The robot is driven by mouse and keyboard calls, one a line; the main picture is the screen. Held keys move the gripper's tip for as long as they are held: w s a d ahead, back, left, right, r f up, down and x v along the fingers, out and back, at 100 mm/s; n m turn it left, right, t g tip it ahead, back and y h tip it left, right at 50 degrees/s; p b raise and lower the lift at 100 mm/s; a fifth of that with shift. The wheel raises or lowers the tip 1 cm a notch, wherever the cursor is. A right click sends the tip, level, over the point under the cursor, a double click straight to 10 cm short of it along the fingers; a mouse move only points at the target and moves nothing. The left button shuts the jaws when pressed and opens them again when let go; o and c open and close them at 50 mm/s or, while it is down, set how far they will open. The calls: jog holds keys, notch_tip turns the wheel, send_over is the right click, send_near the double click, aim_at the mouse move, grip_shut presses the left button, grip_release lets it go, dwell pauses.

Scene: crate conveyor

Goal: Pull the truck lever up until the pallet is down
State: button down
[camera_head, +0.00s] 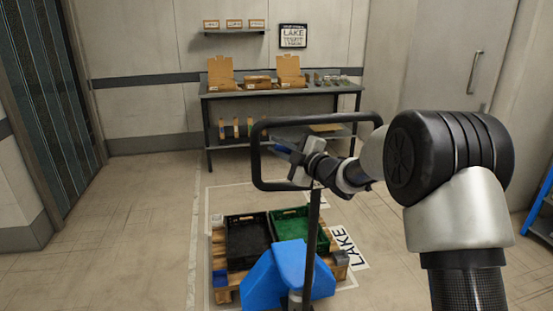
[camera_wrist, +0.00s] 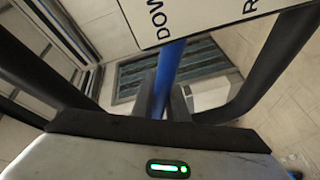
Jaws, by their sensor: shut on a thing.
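The pallet truck has a blue body (camera_head: 292,270) and a black loop handle (camera_head: 257,155) on a dark upright bar. My gripper (camera_head: 290,152) is at the loop handle, reaching in from the right. In the wrist view, its fingers (camera_wrist: 166,103) are shut on the blue lever (camera_wrist: 170,62), which stands between them. The lever is mostly hidden by my gripper in the head view. The wooden pallet (camera_head: 221,279) is in front of the truck body, on or close to the floor; I cannot tell which.
A black crate (camera_head: 247,216) and a green crate (camera_head: 320,239) sit on the pallet. A white label (camera_wrist: 205,14) reading "DOW" is close to the lever. A table (camera_head: 225,94) with open boxes stands at the back wall. The floor at left is clear.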

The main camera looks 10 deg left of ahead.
jog(key=shift+r, duration=0.15)
jog(key=c, duration=1.7)
grip_release()
jog(key=shift+c, duration=0.2)
jog(key=v, duration=1.7)
jog(key=shift+s+d, duration=0.15)
jog(key=shift+s, duration=0.05)
